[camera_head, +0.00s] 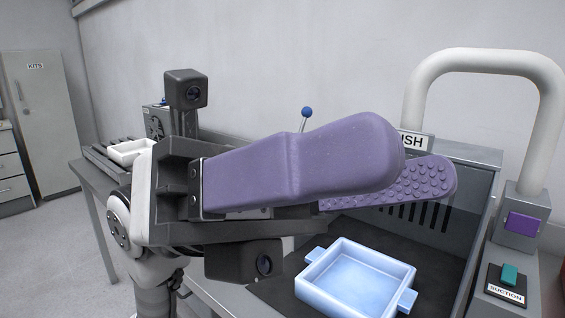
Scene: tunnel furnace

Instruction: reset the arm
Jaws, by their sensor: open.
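My gripper (385,172) fills the middle of the head view. It has two broad purple fingers, one smooth and one with a studded inner pad. The fingers are apart, and I see nothing held between them. They point to the right, in front of the furnace bench. The near finger hides much of the gap and part of the sign behind it.
A pale blue tray (321,274) with two side tabs sits on the dark surface below my gripper. A white pipe (416,92) arches at the right, above a teal button (509,274) labelled SUCTION. A white container (131,149) stands at the left; a grey cabinet (44,118) is behind.

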